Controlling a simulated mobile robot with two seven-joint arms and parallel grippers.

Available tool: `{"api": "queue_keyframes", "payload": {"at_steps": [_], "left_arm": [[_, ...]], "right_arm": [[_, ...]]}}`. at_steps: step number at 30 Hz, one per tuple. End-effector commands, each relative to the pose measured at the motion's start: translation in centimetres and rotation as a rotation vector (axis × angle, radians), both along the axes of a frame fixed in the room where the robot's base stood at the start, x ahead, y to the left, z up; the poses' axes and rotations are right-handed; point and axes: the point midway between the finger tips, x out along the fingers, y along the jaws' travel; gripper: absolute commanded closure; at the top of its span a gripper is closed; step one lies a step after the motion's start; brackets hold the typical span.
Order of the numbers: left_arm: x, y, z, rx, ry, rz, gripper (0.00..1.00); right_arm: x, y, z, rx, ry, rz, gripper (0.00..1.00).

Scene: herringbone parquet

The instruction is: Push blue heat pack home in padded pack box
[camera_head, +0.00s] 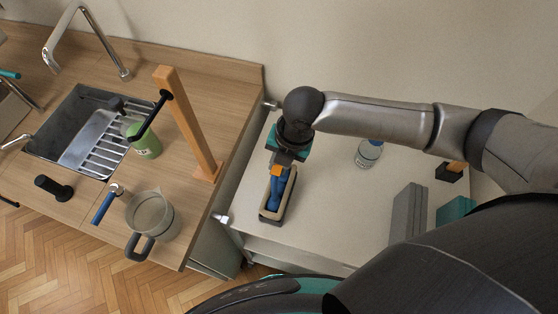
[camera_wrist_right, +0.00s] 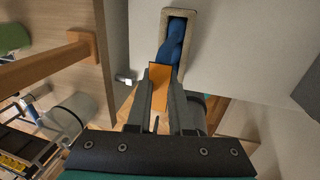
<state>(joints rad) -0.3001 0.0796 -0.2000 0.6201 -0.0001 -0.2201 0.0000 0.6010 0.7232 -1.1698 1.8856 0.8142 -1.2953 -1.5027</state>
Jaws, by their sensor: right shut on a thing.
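The blue heat pack (camera_head: 278,190) lies in the long slot of the padded pack box (camera_head: 265,217), a dark box with a beige rim. In the right wrist view the blue pack (camera_wrist_right: 175,42) shows inside the beige rim (camera_wrist_right: 193,22). My right gripper (camera_head: 279,163) is above the box's far end, its fingers shut on an orange piece (camera_wrist_right: 159,88) that meets the pack's end and looks like part of it. The fingers hide that end of the box, and I cannot tell how deep the pack sits. My left gripper is not in view.
A clear bottle with a blue lid (camera_head: 369,154), a grey block (camera_head: 408,213), a teal item (camera_head: 455,210) and a dark block with an orange top (camera_head: 450,172) stand right of the box. The wooden counter at left holds a wooden post (camera_head: 188,125) and jug (camera_head: 150,217).

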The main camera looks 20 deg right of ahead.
Motion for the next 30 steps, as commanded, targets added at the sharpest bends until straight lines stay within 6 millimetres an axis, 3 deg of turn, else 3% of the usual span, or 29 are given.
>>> {"api": "queue_keyframes", "payload": {"at_steps": [18, 19, 27, 30], "left_arm": [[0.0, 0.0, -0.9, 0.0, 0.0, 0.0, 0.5], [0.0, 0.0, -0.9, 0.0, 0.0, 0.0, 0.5], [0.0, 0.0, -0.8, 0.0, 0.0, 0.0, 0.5], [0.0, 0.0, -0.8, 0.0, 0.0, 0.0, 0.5]], "right_arm": [[0.0, 0.1, -1.5, 0.002, -0.002, 0.001, 1.0], [0.0, 0.1, -1.4, 0.002, -0.002, 0.001, 0.77], [0.0, 0.0, -1.4, 0.002, -0.001, 0.001, 0.47], [0.0, 0.0, -1.4, 0.001, -0.001, 0.001, 0.46]]}}
